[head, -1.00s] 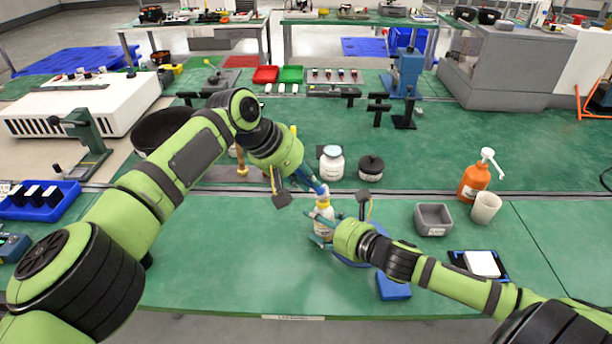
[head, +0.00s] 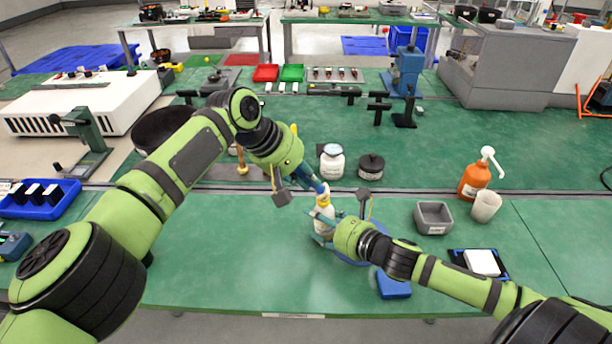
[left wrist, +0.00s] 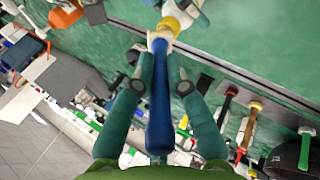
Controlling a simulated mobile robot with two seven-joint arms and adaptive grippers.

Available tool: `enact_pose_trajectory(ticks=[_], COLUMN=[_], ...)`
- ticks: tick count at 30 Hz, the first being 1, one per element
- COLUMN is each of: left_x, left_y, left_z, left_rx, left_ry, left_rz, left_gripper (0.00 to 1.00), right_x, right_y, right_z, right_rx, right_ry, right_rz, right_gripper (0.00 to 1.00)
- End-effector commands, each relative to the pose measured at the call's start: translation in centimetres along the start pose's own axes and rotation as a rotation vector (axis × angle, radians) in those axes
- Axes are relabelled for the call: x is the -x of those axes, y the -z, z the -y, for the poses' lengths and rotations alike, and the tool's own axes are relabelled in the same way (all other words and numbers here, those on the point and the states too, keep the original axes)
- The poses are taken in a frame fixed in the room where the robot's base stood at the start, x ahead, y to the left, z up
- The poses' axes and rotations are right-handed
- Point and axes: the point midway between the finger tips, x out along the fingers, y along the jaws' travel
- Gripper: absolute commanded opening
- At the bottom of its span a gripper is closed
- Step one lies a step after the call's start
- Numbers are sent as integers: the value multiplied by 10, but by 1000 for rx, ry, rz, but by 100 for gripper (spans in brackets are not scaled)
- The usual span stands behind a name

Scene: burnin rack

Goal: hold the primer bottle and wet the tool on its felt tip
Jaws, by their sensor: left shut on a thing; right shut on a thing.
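The primer bottle (head: 323,222) is small and white with a yellow collar, above the front of the green bench. My right gripper (head: 326,228) is shut around its body; the fingers hide part of it. My left gripper (head: 308,184) is shut on the blue tool (left wrist: 160,110), just above and left of the bottle. In the left wrist view, the tool runs between the fingers (left wrist: 160,84) to the bottle's yellow top (left wrist: 174,24). The tool's far end meets or overlaps the bottle top; I cannot tell whether it touches the felt tip.
A blue round dish (head: 372,257) lies partly behind my right gripper, with a blue block (head: 394,287) in front. A white jar (head: 331,164) and a dark jar (head: 371,167) stand behind. A grey bin (head: 434,217), a beaker (head: 486,206) and an orange pump bottle (head: 475,180) are right.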

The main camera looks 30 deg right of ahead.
Motion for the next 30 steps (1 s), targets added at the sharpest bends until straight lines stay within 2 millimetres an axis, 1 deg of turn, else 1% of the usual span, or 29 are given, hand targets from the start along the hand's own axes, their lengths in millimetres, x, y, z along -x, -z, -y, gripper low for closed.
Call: enact_pose_trajectory(ticks=[1,7,9,12,15,16,17,18,30], left_x=[-3,-3,-2,-3,-3,-3,-3,-3,-4], left_y=[-1,-1,-2,-2,-1,-1,-1,-1,-1], left_z=[2,2,-3,2,2,2,2,2,3], left_rx=[1,3,13,-1,0,0,1,1,1], left_ry=[5,1,-26,5,4,5,5,5,7], left_rz=[3,5,15,3,4,4,4,4,4], left_gripper=[0,0,0,0,0,0,0,0,0], right_x=[0,0,0,0,0,0,0,0,0], right_y=[6,6,6,6,5,5,5,5,2], right_z=[-2,-2,-2,-3,-3,-3,-3,-3,-1], right_rx=[-8,-8,-8,-7,-8,-8,-7,-7,-2], right_ry=[-3,-4,-4,-4,-5,-5,-5,-5,-1], right_rz=[-11,-10,-10,-9,-9,-9,-9,-8,-4], right_gripper=[27,27,27,27,27,71,83,90,90])
